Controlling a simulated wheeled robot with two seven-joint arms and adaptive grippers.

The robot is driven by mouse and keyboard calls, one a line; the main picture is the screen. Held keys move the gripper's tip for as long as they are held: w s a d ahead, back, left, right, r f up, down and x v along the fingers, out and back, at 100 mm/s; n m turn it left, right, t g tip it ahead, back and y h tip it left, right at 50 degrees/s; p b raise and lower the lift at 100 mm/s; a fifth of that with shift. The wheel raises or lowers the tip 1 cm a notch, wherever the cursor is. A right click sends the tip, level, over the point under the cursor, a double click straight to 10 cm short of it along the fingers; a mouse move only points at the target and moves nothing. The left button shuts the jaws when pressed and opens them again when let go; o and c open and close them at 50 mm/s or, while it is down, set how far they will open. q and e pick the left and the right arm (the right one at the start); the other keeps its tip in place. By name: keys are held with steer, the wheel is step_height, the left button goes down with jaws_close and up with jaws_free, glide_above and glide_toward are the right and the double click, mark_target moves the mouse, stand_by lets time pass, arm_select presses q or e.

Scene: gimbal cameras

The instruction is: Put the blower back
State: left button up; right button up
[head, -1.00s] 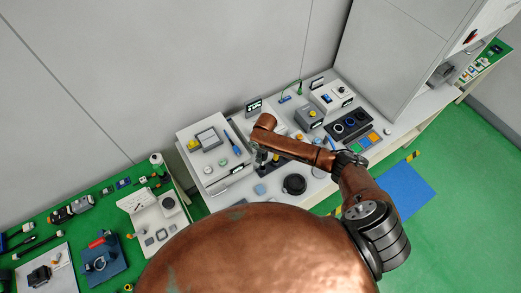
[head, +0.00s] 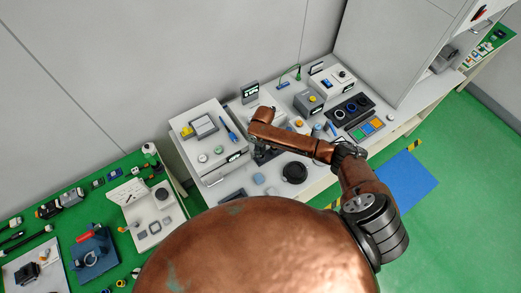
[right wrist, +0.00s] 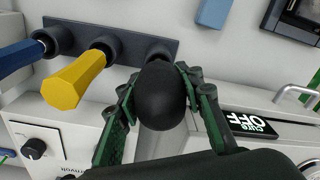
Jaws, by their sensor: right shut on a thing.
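The blower is a black, egg-shaped bulb (right wrist: 161,94) in the middle of the right wrist view. My right gripper (right wrist: 160,88) is shut on it, with green fingers on both sides. A dark rack (right wrist: 115,38) with round sockets lies just beyond. Its two left sockets hold a blue handle (right wrist: 20,55) and a yellow handle (right wrist: 74,80). The third socket (right wrist: 160,52) is right behind the bulb and partly hidden by it. I cannot tell whether the blower's lower end is in it. In the head view my right gripper (head: 262,155) is mostly hidden under my copper arm. My left gripper is out of view.
A white unit (right wrist: 38,145) with a black knob and a "cure OFF" display (right wrist: 250,124) are close to the fingers. In the head view a black round dish (head: 294,172) and a light blue block (head: 258,178) stand on the bench front. The bench is crowded with instruments.

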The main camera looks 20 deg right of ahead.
steer(key=shift+f, duration=0.55)
stand_by(0.4)
steer(key=o, duration=1.4)
